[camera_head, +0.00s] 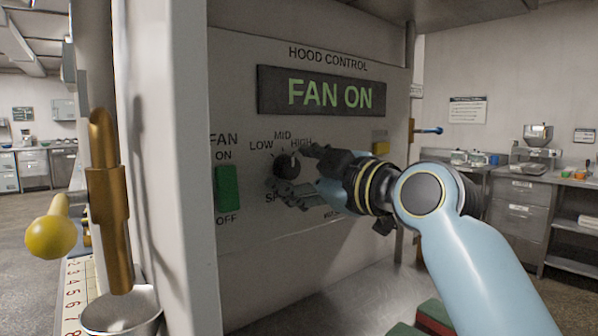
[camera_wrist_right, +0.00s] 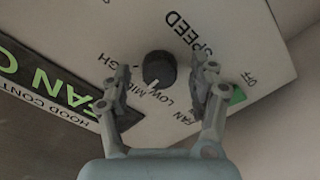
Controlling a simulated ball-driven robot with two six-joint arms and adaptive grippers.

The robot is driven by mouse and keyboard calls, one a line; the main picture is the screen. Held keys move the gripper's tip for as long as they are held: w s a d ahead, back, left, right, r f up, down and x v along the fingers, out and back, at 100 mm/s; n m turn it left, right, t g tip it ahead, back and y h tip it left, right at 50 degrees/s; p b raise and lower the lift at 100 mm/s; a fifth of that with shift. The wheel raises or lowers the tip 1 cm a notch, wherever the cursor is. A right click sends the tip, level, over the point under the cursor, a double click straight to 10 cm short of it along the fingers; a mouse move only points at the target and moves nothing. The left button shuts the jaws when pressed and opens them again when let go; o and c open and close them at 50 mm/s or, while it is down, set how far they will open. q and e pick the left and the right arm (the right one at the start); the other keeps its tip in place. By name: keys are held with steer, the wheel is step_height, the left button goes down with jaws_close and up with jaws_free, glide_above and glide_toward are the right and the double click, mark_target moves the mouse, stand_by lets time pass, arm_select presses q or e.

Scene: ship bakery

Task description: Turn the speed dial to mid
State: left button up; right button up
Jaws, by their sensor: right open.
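The speed dial (camera_head: 286,172) is a round black knob with a white pointer mark, on the hood control panel (camera_head: 243,258). LOW, MID and HIGH are printed above it. In the right wrist view the dial (camera_wrist_right: 158,67) sits between the two spread fingers (camera_wrist_right: 166,75), with gaps on both sides. My left gripper is out of view.
A green fan switch (camera_head: 228,188) is left of the dial. The display (camera_head: 320,93) above reads FAN ON.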

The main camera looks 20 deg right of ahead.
steer(key=shift+s, duration=0.1)
steer(key=v, duration=1.2)
